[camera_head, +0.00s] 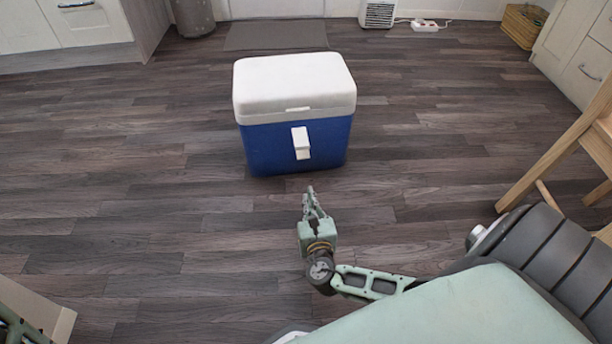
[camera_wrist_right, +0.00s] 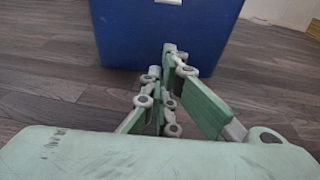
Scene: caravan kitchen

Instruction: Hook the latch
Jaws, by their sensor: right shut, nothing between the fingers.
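A blue cooler box (camera_head: 268,148) with a white lid (camera_head: 290,82) stands upright on the floor, lid closed down on the body. A white latch (camera_head: 301,143) hangs on its front face, below a small lip of the lid. My right gripper (camera_head: 311,192) is in front of the cooler, low and apart from it, pointing at the front face. In the right wrist view its fingers (camera_wrist_right: 162,62) are together and empty, with the blue front of the cooler (camera_wrist_right: 130,35) ahead and a bit of the white latch (camera_wrist_right: 168,1) at the top edge. My left gripper does not show.
Wood floor (camera_head: 130,200) is clear around the cooler. A grey mat (camera_head: 276,35) lies behind it. A wooden chair (camera_head: 570,150) stands at the right. Cabinets (camera_head: 85,25) are at the back left. A heater (camera_head: 377,14), power strip (camera_head: 424,25) and basket (camera_head: 523,25) are at the back.

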